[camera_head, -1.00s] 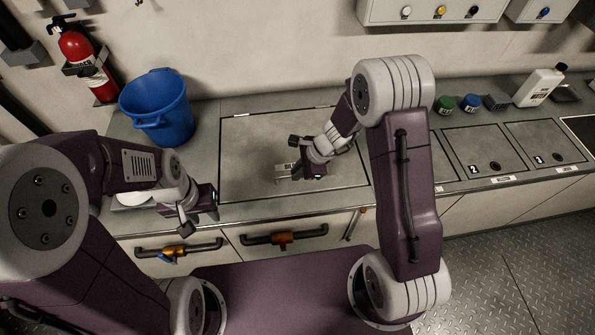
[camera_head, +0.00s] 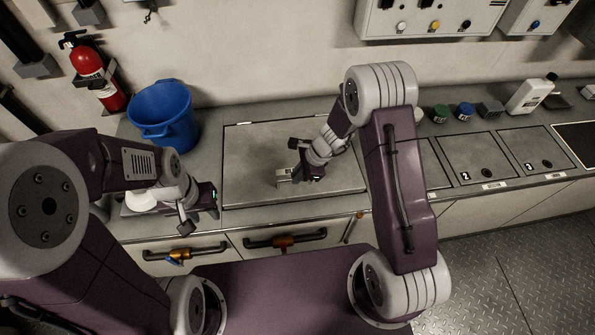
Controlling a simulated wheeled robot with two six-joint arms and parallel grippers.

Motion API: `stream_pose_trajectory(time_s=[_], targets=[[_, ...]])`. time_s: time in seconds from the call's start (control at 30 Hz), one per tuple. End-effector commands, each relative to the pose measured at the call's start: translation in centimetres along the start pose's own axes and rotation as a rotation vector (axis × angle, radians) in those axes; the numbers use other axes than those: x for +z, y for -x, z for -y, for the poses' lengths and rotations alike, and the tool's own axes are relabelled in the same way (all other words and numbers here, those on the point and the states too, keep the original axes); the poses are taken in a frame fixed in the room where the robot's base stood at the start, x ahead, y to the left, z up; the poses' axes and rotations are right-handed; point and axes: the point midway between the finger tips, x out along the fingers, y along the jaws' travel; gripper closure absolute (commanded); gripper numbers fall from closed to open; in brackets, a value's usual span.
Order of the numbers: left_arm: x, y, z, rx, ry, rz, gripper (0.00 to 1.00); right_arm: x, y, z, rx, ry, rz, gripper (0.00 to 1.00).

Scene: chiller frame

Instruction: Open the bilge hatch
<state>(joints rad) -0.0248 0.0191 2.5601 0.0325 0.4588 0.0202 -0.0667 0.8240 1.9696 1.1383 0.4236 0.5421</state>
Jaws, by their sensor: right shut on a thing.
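The bilge hatch (camera_head: 250,155) looks like the large grey panel set in the counter, centre of the head view. It lies flat, closed as far as I can see. A small pale handle (camera_head: 283,176) is on it, partly covered by my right gripper (camera_head: 290,177). That gripper is shut on the handle, low over the panel. My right forearm hides part of the hatch's right side. My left gripper (camera_head: 200,214) is over the counter's front edge, left of the hatch and apart from it. Its finger gap is not clear.
A blue bucket (camera_head: 163,118) stands left of the hatch. A white dish (camera_head: 142,202) is partly hidden behind my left arm. Smaller numbered lids (camera_head: 480,160), jars (camera_head: 465,112) and a white bottle (camera_head: 530,95) are at the right. Drawer handles (camera_head: 285,242) line the front.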

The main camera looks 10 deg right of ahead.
Motion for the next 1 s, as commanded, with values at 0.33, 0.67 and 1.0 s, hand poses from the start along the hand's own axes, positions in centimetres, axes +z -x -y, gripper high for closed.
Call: stream_pose_trajectory(time_s=[0.33,0.67,1.0], targets=[[-1.4,13.3,-0.3,0.000,0.000,-0.001,0.64,2.4,5.8,2.5,0.139,-0.056,-0.001,1.00],[-1.8,17.2,-0.3,0.000,0.000,0.000,0.64,3.6,8.8,5.7,0.168,-0.071,-0.001,1.00],[-1.8,17.5,-0.3,0.000,0.000,0.000,0.64,5.1,12.2,10.1,0.160,-0.070,-0.002,1.00]])
